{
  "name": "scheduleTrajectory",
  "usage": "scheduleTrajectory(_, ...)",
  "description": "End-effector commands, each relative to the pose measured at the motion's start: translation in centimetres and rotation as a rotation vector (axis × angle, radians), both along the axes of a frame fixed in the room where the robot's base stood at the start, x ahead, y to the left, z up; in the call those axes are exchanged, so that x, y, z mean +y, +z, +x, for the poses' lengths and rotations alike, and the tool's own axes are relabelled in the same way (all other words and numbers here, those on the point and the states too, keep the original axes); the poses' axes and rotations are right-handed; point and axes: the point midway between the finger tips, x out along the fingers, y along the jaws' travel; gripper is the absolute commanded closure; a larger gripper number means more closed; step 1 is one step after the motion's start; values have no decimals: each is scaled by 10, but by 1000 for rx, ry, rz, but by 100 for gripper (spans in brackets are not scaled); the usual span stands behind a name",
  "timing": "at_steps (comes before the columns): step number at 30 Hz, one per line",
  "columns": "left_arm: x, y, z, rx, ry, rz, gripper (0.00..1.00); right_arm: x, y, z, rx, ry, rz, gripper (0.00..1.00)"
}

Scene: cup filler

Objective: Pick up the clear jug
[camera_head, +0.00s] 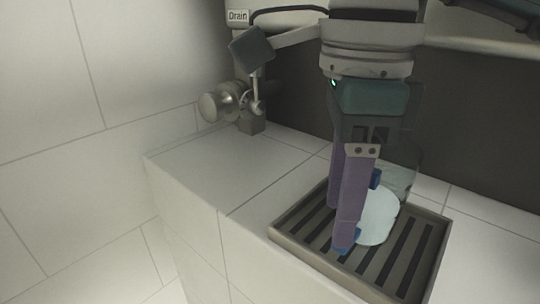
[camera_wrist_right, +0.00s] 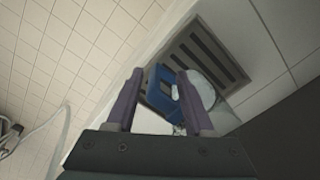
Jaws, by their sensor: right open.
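The clear jug (camera_head: 403,170) stands on the slatted drip tray (camera_head: 437,262), partly hidden behind my right gripper (camera_head: 346,243) in the head view. Its body is see-through, with a pale round area low down, and its handle (camera_head: 375,179) is blue. In the right wrist view the jug (camera_wrist_right: 204,92) is beyond the right finger. The blue handle (camera_wrist_right: 158,96) shows between the two purple fingers of the right gripper (camera_wrist_right: 160,72). The gripper is open, pointing down at the handle; whether a finger touches it I cannot tell. My left gripper is not in view.
The tray sits on a white tiled counter (camera_head: 215,165) with a dark panel behind. A metal tap-like fitting (camera_head: 222,105) stands at the back left, below a sign reading "Drain" (camera_head: 238,16). The counter left of the tray is clear. A hose (camera_wrist_right: 48,126) shows in the wrist view.

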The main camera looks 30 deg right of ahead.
Motion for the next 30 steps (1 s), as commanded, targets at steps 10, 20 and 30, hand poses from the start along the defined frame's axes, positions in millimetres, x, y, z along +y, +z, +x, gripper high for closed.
scheduleTrajectory(10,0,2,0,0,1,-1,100,-5,-39,-2,0,2,1,47)
scheduleTrajectory(20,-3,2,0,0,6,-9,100,-4,-39,-2,0,1,1,65)
scheduleTrajectory(30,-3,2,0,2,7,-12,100,-4,-39,-2,0,1,1,100)
